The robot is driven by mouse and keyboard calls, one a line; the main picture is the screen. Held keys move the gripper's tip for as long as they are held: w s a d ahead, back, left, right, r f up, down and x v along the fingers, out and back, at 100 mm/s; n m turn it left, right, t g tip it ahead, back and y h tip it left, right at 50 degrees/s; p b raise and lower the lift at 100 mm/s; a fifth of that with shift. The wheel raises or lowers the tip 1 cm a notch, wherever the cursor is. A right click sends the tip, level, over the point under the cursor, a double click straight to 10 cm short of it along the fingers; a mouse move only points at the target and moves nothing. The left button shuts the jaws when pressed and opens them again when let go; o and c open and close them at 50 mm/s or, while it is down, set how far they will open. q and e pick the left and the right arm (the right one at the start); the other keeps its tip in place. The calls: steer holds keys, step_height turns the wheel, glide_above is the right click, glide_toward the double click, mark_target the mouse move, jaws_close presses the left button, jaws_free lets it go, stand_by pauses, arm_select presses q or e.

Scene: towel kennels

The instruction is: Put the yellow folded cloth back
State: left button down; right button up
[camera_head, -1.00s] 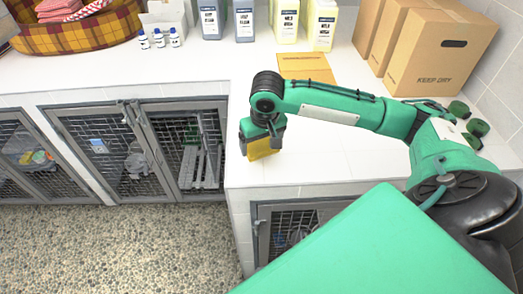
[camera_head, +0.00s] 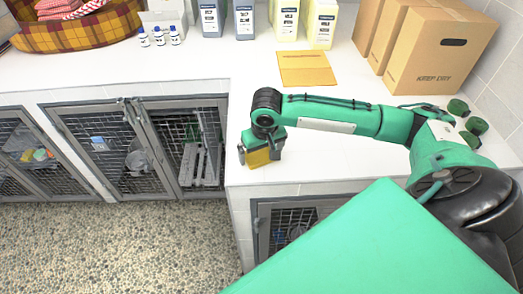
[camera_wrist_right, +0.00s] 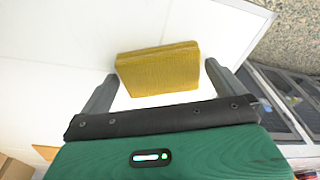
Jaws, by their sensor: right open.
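The yellow folded cloth (camera_head: 257,158) lies on the white counter near its front left corner, partly hidden by my right gripper (camera_head: 262,148) in the head view. The right wrist view shows the cloth (camera_wrist_right: 158,70) as a thick folded block. My right gripper (camera_wrist_right: 161,72) is open there, one finger at each side of the cloth's near part, with a gap showing at least on the left. I cannot tell how high the fingers are above the counter. My left gripper is not in view.
A flat tan-yellow square (camera_head: 306,68) lies further back on the counter (camera_head: 330,160). Cardboard boxes (camera_head: 435,55) stand at the right, bottles (camera_head: 285,18) along the back. A plaid basket (camera_head: 75,32) is at the far left. Mesh kennel doors (camera_head: 100,150) are below the counter.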

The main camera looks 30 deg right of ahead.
mark_target(264, 157)
step_height(264, 157, up, 12)
steer(key=s+b, duration=0.1)
steer(key=b, duration=0.1)
steer(key=shift+s+a, duration=0.15)
steer(key=shift+s, duration=0.2)
